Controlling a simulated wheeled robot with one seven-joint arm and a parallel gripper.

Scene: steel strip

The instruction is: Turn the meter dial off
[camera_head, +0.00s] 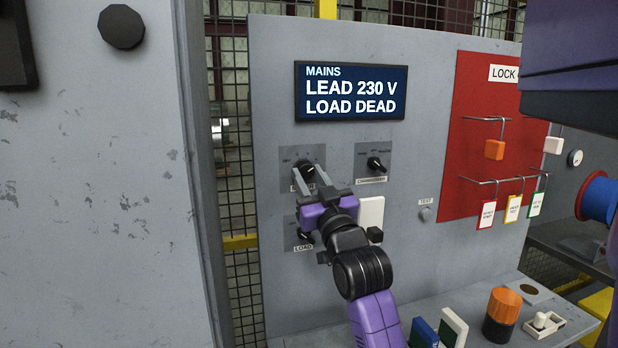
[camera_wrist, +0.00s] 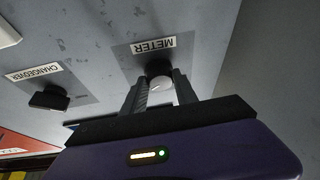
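In the head view the dial (camera_head: 308,169) sits on the upper left plate of the grey panel, below the display. My gripper (camera_head: 309,172) reaches it, with one finger on each side. The wrist view shows the same two fingers (camera_wrist: 160,88) flanking the dial closely. I cannot tell whether they touch it. My gripper hides part of the plate and label in the head view.
The display (camera_head: 350,92) reads MAINS, LEAD 230 V, LOAD DEAD. The changeover dial (camera_head: 376,164) is to the right and the load dial (camera_head: 305,236) below, beside my wrist. A red lock board (camera_head: 480,125) with hooks and tags is farther right. A grey cabinet (camera_head: 95,200) stands left.

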